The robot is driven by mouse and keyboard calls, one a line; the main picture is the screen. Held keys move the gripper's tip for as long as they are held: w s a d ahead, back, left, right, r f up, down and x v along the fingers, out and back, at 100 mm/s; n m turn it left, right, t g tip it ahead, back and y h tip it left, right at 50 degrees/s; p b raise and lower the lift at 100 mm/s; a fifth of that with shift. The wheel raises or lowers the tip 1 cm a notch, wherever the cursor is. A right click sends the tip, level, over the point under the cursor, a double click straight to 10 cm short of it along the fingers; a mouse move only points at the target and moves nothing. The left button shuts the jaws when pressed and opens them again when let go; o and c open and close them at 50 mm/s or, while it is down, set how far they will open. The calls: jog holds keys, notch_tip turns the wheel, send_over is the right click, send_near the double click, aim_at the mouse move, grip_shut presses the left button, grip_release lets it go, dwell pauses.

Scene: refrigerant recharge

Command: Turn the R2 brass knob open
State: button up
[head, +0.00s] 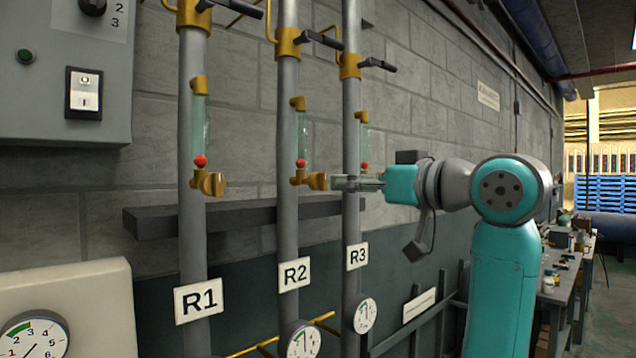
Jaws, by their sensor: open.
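The R2 pipe is the middle of three grey vertical pipes and carries a white R2 label (295,274). Its brass knob (318,181) sticks out to the right below a glass sight tube (303,137) with a red ball at its bottom. My gripper (335,183) comes in from the right, level with the knob, its fingertips at the knob's right end. It is open. I cannot tell whether the fingers touch the knob or straddle it. The fingers and teal wrist pass in front of the R3 pipe and hide R3's knob.
The R1 pipe with its brass knob (212,184) stands to the left, and the R3 label (357,256) is to the right. Black lever handles (322,39) project above. A dark ledge (240,215) runs behind the pipes. Round gauges (300,340) sit below the labels.

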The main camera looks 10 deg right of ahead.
aim_at(326, 182)
jog(key=x, duration=0.9)
jog(key=shift+w+a, duration=0.15)
jog(key=shift+w, duration=0.1)
jog(key=c, duration=1.2)
